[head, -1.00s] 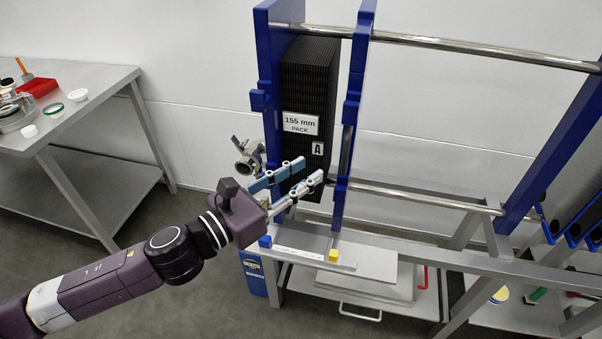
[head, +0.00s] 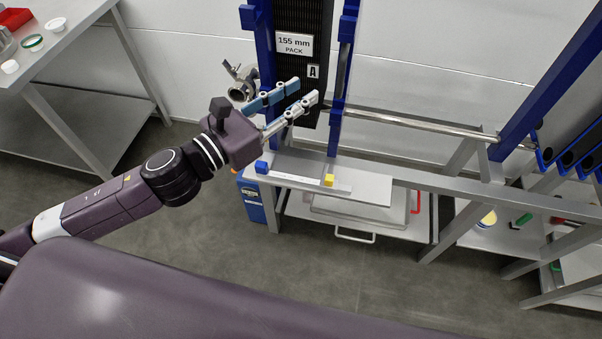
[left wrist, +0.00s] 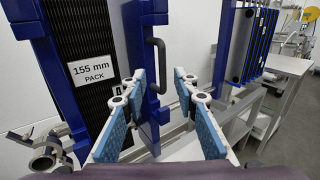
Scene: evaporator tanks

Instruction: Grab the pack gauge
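The pack gauge looks to be the pale flat bar (head: 297,181) with a blue block (head: 262,168) at its left end and a yellow block (head: 329,180) near its right end. It lies on the grey shelf (head: 365,188) in front of the plate pack. My left gripper (head: 302,92) is open and empty, above and behind the bar, in front of the pack. The left wrist view also shows its fingers (left wrist: 160,76) spread with nothing between them. I cannot make out the bar there. My right gripper is not in view.
The black plate pack (head: 313,95), labelled 155 mm, stands between blue uprights (head: 338,110). A metal valve fitting (head: 241,85) is left of the gripper. A steel rail (head: 420,128) runs right. A lidded tray (head: 360,210) sits below the shelf. A side table (head: 60,60) stands left.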

